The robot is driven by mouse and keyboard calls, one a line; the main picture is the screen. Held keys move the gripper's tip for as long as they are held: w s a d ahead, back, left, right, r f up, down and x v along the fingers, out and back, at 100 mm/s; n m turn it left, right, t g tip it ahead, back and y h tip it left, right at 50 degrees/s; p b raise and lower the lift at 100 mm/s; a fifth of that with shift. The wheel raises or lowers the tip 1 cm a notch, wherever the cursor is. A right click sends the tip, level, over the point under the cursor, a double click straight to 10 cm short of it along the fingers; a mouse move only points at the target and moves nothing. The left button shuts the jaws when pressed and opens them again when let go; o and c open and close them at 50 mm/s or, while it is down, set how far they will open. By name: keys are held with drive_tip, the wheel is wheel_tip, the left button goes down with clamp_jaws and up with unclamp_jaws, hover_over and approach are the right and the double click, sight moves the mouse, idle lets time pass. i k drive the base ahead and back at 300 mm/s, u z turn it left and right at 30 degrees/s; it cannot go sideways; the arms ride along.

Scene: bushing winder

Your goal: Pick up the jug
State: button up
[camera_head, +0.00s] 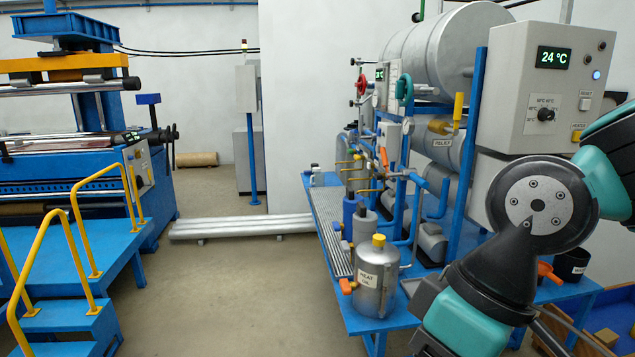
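A metal container labelled "HEAT OIL" (376,278) stands upright on the blue bench (345,312) at its near left end. It has a yellow cap and an orange spout or tap low on its left. It is the most jug-like thing in view, but I cannot be sure it is the jug. My arm fills the lower right, to the right of the container and apart from it in the picture. My gripper is not in view.
Valves, pipes and smaller cans crowd the bench behind the container. A control box reading 24 °C (538,85) stands above right. An orange funnel-like piece (549,271) and a black cup (572,265) sit behind my arm. Yellow-railed steps (60,320) stand left, with clear floor between.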

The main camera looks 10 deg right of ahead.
sight(319, 177)
drive_tip(key=u, duration=0.55)
drive_tip(key=i, duration=4.15)
drive_tip(key=z, duration=0.8)
drive_tip(key=i, duration=1.7)
drive_tip(key=u, duration=0.05)
